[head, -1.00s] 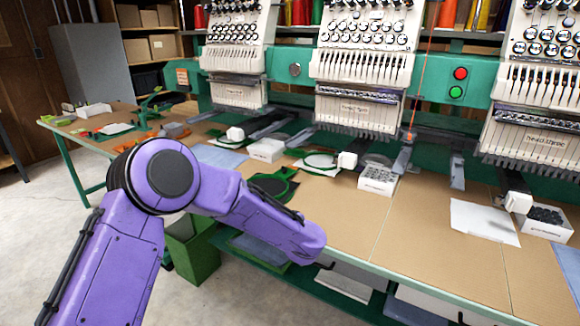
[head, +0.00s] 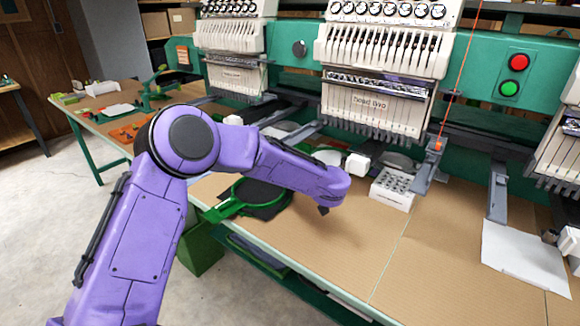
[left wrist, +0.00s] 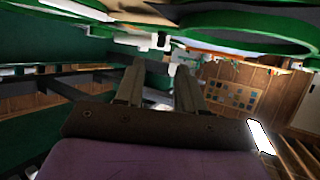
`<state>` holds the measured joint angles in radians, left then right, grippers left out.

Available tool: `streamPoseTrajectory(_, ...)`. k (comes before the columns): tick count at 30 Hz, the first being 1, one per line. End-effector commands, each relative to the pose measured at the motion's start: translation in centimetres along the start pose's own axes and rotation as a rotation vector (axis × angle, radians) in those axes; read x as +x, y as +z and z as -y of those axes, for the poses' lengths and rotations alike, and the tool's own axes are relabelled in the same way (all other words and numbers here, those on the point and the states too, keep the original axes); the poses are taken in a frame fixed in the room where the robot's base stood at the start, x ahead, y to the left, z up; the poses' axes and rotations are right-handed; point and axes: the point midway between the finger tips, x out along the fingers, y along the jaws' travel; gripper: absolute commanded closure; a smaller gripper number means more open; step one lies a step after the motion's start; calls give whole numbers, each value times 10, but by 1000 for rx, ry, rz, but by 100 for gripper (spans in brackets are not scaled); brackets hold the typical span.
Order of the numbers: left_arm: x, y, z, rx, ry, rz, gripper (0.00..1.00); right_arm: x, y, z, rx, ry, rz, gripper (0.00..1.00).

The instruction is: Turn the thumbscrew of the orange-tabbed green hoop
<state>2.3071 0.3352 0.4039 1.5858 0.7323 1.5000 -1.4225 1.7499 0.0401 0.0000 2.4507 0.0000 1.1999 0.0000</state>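My left gripper is mostly hidden in the head view; only a small dark tip (head: 323,210) shows below the wrist. In the left wrist view my left gripper (left wrist: 160,70) is open, its fingers apart with nothing clearly between them. Green hoop rings (left wrist: 255,28) cross the top of that view. My right gripper is not in view.
A white box of bobbins (head: 393,190) stands right of my wrist. White embroidery heads (head: 375,100) hang over the back of the table. A white sheet (head: 525,258) lies at right. Bare tabletop (head: 340,250) is free in front. A side table (head: 110,125) holds orange pieces.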

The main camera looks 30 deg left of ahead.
Motion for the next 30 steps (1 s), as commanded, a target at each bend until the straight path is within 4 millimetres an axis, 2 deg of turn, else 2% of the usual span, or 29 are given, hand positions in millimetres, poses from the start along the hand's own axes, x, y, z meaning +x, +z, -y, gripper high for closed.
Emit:
streamPoseTrajectory(3, 30, 1, 2, -2, -6, 2, 62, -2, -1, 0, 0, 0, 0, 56)
streamPoseTrajectory(9, 64, 0, 0, -2, -2, 1, 62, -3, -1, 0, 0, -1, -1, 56)
streamPoseTrajectory(13, 72, 0, -1, 1, 1, 0, 62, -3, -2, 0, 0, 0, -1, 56)
streamPoseTrajectory(20, 73, 0, -1, 1, 2, -1, 62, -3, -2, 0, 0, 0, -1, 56)
streamPoseTrajectory(24, 73, 0, -1, 1, 2, -1, 100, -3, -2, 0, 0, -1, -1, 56)
streamPoseTrajectory(30, 73, 0, -1, 1, 3, -1, 100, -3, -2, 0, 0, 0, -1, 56)
